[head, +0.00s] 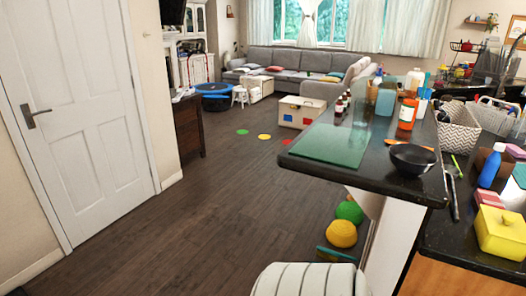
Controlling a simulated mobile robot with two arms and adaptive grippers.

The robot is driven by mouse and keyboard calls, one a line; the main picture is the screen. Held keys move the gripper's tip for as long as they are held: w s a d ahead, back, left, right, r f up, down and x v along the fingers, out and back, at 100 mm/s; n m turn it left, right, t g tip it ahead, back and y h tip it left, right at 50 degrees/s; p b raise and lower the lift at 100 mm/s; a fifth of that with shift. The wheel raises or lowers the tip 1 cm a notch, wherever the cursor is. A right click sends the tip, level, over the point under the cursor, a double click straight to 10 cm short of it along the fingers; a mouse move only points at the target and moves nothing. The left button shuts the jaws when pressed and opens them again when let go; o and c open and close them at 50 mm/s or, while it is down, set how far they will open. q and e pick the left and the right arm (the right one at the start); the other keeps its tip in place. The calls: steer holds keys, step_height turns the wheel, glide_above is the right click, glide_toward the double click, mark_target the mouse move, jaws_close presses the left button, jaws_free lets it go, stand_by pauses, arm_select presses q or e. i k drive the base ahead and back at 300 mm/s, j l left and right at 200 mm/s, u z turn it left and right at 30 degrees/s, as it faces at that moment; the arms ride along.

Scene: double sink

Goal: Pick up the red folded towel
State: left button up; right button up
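A small red item (488,198) with a pale lower layer lies on the dark counter at the right, just behind the yellow box (502,232). It may be the red folded towel, but it is too small and partly hidden to be sure. Neither of my grippers is in view.
A raised dark counter (330,118) holds a green glass board (331,144), a black bowl (412,159) and several bottles. A blue bottle (491,166) and a woven basket (458,128) stand on the right counter. The wooden floor (190,218) is clear between the door and the counter.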

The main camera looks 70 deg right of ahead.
mark_target(485, 197)
steer(key=z, duration=0.4)
steer(key=i+z, duration=0.1)
steer(key=z, duration=0.3)
steer(key=j+z, duration=0.1)
steer(key=z, duration=0.3)
steer(key=i+z, duration=0.1)
steer(key=z, duration=2.1)
